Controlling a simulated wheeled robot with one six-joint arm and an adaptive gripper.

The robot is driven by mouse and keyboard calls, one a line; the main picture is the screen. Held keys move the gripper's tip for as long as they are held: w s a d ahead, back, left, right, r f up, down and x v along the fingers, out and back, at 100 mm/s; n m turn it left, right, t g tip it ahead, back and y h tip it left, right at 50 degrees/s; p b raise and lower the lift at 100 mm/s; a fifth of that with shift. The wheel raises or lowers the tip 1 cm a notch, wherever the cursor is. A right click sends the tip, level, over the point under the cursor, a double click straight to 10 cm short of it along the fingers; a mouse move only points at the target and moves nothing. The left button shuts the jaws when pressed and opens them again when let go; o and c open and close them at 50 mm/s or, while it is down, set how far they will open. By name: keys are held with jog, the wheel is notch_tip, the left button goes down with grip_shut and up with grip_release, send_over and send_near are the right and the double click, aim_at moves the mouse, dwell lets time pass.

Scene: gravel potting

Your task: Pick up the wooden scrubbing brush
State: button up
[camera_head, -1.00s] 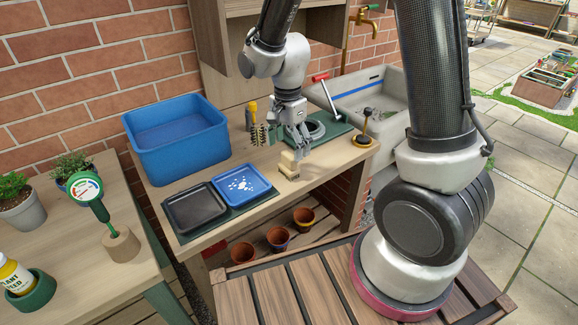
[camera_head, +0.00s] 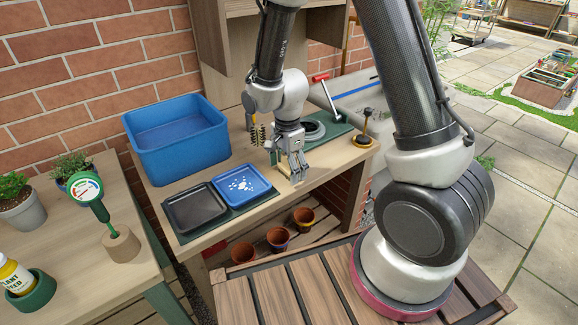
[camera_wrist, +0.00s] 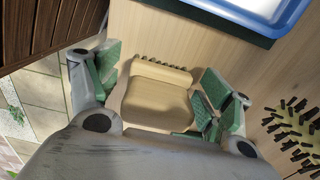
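The wooden scrubbing brush (camera_wrist: 158,95) is a pale block with a row of dark bristles along its far edge, on the wooden bench top. In the wrist view it lies between the green-padded fingers of my gripper (camera_wrist: 160,82). The fingers are open on either side of it, with a narrow gap to the pads. In the head view my gripper (camera_head: 298,168) is low over the bench, right of the blue tray. There it hides most of the brush, and only a pale bit (camera_head: 285,161) shows.
A dark-bristled brush (camera_wrist: 298,130) stands close to my right finger. The blue tray (camera_head: 241,184) and black tray (camera_head: 194,207) lie on a green mat to the left. A blue tub (camera_head: 177,150) stands behind them. A green mat with a round opening (camera_head: 315,131) is behind my gripper.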

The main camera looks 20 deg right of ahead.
jog(key=c, duration=1.1)
jog(key=shift+o, duration=0.2)
notch_tip(320, 180, up, 10)
jog(key=shift+r, duration=0.1)
